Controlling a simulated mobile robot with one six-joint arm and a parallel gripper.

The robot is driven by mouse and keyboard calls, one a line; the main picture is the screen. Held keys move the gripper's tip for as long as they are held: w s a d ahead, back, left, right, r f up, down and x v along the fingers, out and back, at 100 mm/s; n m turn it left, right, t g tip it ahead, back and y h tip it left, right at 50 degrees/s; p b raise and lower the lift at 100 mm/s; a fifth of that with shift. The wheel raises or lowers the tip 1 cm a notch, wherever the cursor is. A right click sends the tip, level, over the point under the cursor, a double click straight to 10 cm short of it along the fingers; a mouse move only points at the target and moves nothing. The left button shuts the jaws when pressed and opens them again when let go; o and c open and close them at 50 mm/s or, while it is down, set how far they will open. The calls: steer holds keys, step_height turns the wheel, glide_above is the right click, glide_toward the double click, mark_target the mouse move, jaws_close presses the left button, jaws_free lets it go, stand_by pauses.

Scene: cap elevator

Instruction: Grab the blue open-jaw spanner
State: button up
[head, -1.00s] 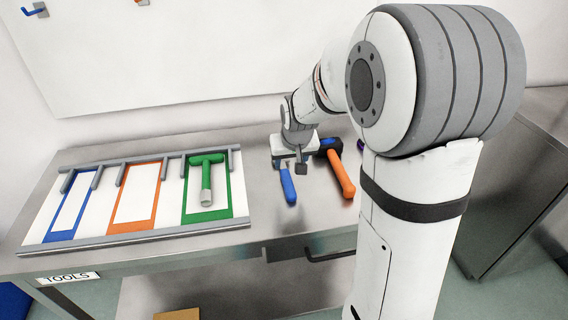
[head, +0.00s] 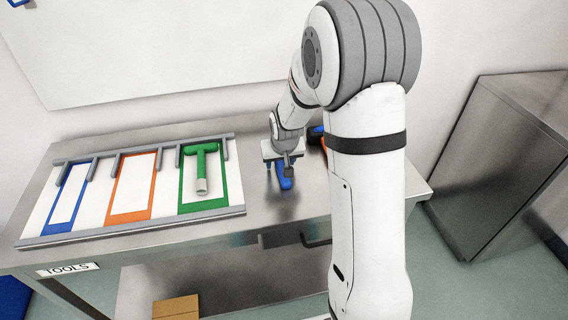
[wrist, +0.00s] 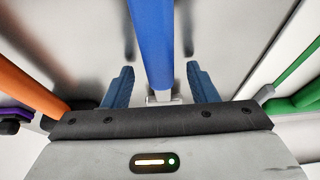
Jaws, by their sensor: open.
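The blue spanner (head: 285,181) lies on the metal bench, right of the tool board, its far end hidden under my gripper. In the wrist view its blue handle (wrist: 152,40) runs between my two fingers, with a gap on each side. My gripper (wrist: 160,72) is open and straddles the handle without visibly closing on it. In the head view my gripper (head: 283,160) is low over the far part of the spanner. The spanner's jaw is not clearly visible.
A tool board with blue (head: 65,204), orange (head: 132,190) and green outlined slots is on the left; a green tool (head: 202,172) lies in the green one. An orange handle (wrist: 25,82) lies left in the wrist view. A metal cabinet (head: 500,165) stands at right.

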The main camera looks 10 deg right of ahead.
mark_target(280, 162)
jaws_close()
stand_by(0.4)
steer(key=shift+r, duration=0.15)
step_height(280, 162, up, 10)
steer(key=shift+b, duration=0.4)
